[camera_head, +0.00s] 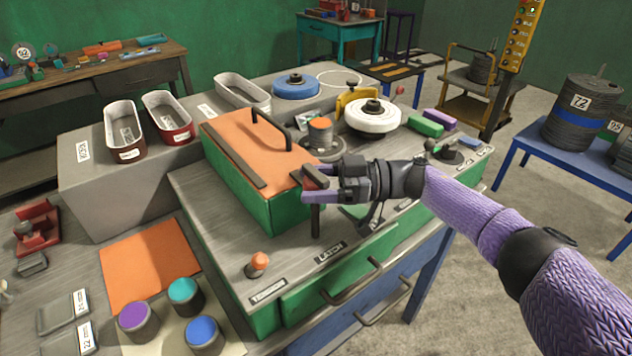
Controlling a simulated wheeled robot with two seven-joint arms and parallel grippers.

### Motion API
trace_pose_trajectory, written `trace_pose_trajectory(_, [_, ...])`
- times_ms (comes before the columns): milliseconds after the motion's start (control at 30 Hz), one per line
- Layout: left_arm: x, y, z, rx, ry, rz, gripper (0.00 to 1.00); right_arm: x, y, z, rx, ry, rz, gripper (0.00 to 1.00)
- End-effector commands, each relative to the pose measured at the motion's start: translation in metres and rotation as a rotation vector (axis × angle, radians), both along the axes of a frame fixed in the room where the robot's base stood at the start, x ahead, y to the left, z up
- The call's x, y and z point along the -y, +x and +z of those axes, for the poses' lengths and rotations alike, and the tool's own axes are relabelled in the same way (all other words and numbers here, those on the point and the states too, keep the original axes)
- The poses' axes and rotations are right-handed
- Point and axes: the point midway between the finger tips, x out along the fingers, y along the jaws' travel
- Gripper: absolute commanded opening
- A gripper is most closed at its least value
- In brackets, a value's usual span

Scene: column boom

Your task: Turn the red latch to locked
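The red latch (315,178) is a dark red handle on top of a thin black post. The post stands on the grey bench top behind a "LATCH" label (330,251). My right gripper (320,183) reaches in from the right at the height of the handle. Its two purple fingers are spread, one on the near side and one on the far side of the handle. Any contact with the handle is too small to tell. The fingers and palm hide part of the latch. My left gripper is not in view.
A green box with an orange lid and black handle (258,122) stands close behind the latch. An orange-topped knob (257,263) is at front left. A white wheel (372,116) stands behind my wrist. Drawer handles (352,281) stick out below the front edge.

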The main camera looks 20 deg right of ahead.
Motion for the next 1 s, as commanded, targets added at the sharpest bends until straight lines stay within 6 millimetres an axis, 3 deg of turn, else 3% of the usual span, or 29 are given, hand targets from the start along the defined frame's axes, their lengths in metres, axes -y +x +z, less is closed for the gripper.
trace_pose_trajectory(467, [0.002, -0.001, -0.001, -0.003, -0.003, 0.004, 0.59, 0.004, -0.001, 0.002, 0.002, 0.005, 0.003, 0.92])
trace_pose_trajectory(800, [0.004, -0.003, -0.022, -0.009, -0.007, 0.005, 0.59, 0.081, -0.016, -0.004, 0.000, 0.000, -0.001, 0.92])
trace_pose_trajectory(1000, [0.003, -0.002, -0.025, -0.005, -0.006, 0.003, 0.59, 0.097, -0.020, -0.002, -0.002, 0.001, 0.002, 0.92])
